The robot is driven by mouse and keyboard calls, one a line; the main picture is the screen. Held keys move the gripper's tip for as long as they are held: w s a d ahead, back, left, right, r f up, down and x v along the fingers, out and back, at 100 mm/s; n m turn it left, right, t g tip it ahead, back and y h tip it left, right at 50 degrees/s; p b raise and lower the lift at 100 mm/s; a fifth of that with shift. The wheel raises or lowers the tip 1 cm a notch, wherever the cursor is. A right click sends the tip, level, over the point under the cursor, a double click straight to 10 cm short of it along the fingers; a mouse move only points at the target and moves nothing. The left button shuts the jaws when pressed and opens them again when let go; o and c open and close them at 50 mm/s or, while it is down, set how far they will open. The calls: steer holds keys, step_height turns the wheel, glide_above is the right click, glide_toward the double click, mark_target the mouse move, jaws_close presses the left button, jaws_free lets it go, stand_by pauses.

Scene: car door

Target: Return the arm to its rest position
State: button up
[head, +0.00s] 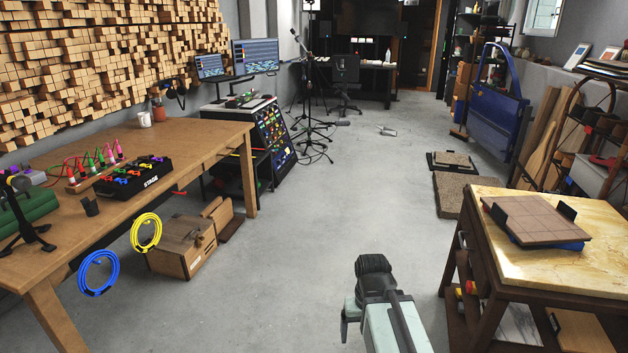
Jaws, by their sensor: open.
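My arm (392,326) shows at the bottom centre, pale green and grey. Its end, my gripper (373,272), is a dark ribbed part above the floor, left of the stone-topped table. My gripper is open, and nothing shows held in it. Its fingertips are hard to make out from this angle. The blue car door (497,108) stands upright against the right side of the room, well beyond my arm.
The stone-topped table (600,270) is close on the right, bearing a brown tiled board (535,219). A wooden workbench (190,150) runs along the left. Low slabs (456,193) lie before the door. The middle floor is clear.

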step_height(320, 180, up, 24)
steer(key=p, duration=2.1)
steer(key=shift+f, duration=0.1)
